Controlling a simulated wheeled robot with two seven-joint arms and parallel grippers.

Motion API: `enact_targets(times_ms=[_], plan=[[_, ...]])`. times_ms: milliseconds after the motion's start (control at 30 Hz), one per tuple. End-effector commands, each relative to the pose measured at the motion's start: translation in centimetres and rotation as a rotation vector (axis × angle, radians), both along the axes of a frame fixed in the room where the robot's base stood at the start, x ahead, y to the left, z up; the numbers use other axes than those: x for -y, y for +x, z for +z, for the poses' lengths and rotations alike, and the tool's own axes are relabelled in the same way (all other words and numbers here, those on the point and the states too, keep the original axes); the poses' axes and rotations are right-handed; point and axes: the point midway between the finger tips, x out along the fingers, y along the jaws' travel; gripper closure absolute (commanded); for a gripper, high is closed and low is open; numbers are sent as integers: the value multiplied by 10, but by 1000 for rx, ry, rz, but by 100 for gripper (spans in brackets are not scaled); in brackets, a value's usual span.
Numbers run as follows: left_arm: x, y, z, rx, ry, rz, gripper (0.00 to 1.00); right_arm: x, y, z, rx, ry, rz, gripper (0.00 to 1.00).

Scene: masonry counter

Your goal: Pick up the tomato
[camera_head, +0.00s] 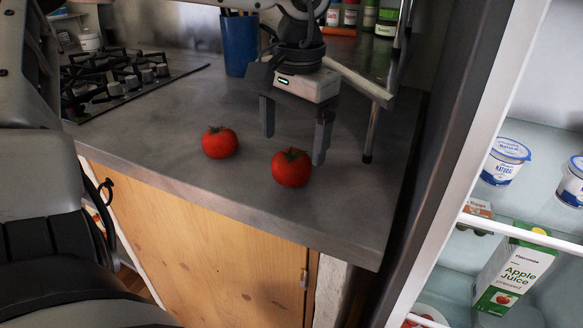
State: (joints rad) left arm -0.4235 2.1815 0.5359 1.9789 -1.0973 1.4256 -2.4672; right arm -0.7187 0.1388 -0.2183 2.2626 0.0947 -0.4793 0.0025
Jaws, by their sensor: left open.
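Two red tomatoes stand on the grey counter (340,210). One tomato (220,142) is on the left, and the other tomato (291,169) is nearer the front edge, to the right. Both have green stem tops. My left gripper (294,149) points down over the counter with its fingers apart and nothing between them. It appears just behind and above the right tomato, its right fingertip overlapping the area beside that tomato. I cannot tell the exact height of the fingertips. My right gripper is not in view.
A gas hob (120,78) lies at the back left. A blue utensil cup (239,44) stands behind the gripper. Several jars (387,18) stand at the back. An open fridge on the right holds yogurt tubs (506,160) and an apple juice carton (514,270).

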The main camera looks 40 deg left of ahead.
Motion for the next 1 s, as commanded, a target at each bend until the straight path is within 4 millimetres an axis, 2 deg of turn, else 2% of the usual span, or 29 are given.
enact_targets(times_ms=[333, 633, 667, 800, 833, 1000], plan=[[-1, 1, -47, -4, -1, 1, 17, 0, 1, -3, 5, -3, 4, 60], [-1, 1, -51, 0, -1, 1, 17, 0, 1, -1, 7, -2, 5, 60], [-1, 1, -51, 0, -1, 1, 22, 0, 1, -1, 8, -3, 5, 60], [-1, 1, -51, 0, -1, 1, 61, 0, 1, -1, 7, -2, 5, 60], [-1, 1, -51, 0, -1, 1, 68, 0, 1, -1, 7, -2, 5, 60], [-1, 2, -51, 1, 0, 1, 68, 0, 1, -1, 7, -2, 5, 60]])
